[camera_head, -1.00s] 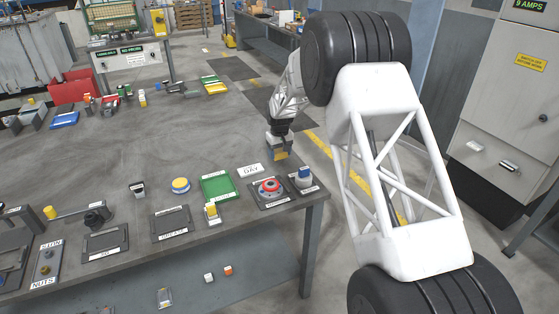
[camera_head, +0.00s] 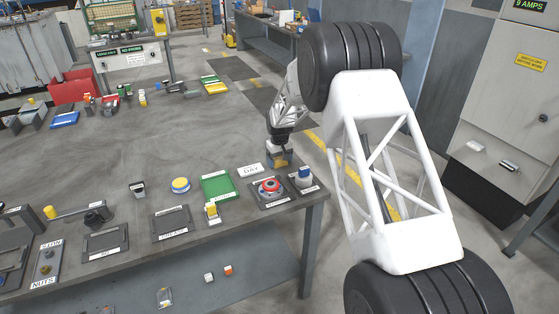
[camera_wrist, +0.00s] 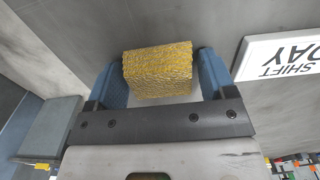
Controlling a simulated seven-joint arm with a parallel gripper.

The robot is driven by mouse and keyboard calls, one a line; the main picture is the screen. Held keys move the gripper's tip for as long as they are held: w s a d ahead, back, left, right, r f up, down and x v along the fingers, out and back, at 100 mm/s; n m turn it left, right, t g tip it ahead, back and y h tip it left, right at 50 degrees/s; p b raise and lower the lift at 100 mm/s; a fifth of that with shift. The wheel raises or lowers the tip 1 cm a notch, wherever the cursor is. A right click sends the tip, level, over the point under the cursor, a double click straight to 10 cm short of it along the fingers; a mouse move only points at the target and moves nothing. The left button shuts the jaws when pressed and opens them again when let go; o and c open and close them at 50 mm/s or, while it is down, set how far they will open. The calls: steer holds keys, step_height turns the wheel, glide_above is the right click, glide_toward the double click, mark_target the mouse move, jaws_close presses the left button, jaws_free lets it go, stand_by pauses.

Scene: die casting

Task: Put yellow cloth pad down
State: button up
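The yellow cloth pad (camera_wrist: 158,72) is a rough, textured block between the two blue fingers of my gripper (camera_wrist: 160,78) in the wrist view. My gripper is shut on it. In the head view, my gripper (camera_head: 280,158) is at the far right edge of the grey table, with the pad (camera_head: 281,163) showing as a small yellow patch at its tip. The pad is low over the tabletop, and I cannot tell whether its underside touches the table.
A white day shift sign (camera_head: 250,171) lies beside the gripper on the table (camera_head: 130,150). A green tray (camera_head: 217,187), a red button unit (camera_head: 270,187) and a blue button unit (camera_head: 304,177) are near. The table's right edge is close; its middle is clear.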

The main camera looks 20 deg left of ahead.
mark_target(280, 159)
steer(key=shift+o, duration=1)
step_height(280, 159, up, 12)
steer(key=shift+r, duration=0.15)
stand_by(0.7)
steer(key=shift+d, duration=0.1)
